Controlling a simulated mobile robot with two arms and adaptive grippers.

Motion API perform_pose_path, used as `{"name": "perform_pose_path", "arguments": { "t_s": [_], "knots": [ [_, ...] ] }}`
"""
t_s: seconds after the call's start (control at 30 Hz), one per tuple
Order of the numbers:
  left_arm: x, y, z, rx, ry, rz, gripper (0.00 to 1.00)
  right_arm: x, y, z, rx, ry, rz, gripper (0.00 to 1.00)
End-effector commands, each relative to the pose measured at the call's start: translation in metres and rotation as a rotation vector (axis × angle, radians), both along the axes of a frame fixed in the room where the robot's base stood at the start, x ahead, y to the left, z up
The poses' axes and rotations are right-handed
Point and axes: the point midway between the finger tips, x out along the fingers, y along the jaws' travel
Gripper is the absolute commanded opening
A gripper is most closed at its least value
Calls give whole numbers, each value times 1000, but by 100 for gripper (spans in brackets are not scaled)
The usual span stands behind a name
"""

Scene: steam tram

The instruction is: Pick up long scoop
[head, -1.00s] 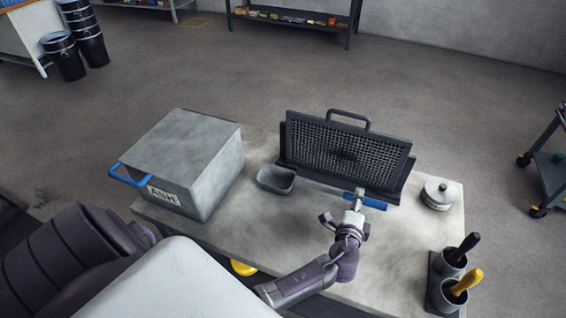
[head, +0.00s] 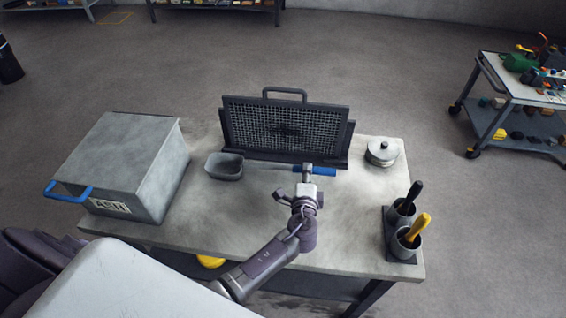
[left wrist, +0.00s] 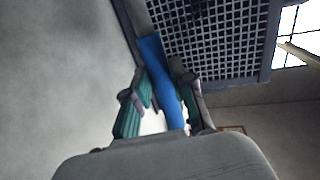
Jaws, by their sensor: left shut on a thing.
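The long scoop has a grey pan (head: 224,167) at its left end, a thin grey shaft and a blue handle (head: 322,171) at its right end. It lies along the front of an upright mesh screen (head: 286,128) on the grey table. My left gripper (head: 307,168) is shut on the blue handle. In the left wrist view, the blue handle (left wrist: 163,75) sits between the two green-padded fingers (left wrist: 158,98), with the grey shaft running up past them. I cannot tell whether the scoop is clear of the tabletop. My right gripper is not in view.
A grey ash box (head: 130,165) with a blue handle stands on the table's left. A round lidded tin (head: 381,152) is at the right back. Holders with a black-handled tool (head: 411,197) and a yellow-handled tool (head: 417,229) stand front right. A cart (head: 520,105) is beyond.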

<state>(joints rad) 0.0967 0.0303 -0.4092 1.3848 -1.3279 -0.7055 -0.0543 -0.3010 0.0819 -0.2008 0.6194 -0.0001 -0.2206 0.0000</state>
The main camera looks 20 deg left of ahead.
Motion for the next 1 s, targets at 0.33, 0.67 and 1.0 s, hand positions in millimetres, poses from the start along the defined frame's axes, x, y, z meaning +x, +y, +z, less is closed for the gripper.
{"name": "perform_pose_path", "arguments": {
  "t_s": [0.33,0.67,1.0],
  "knots": [
    [-7,-16,52,-2,-1,-4,0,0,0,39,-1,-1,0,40],
    [-38,-79,93,0,-1,-2,0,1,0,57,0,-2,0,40],
    [-51,-104,108,3,-2,0,0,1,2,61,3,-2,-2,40]
  ]
}}
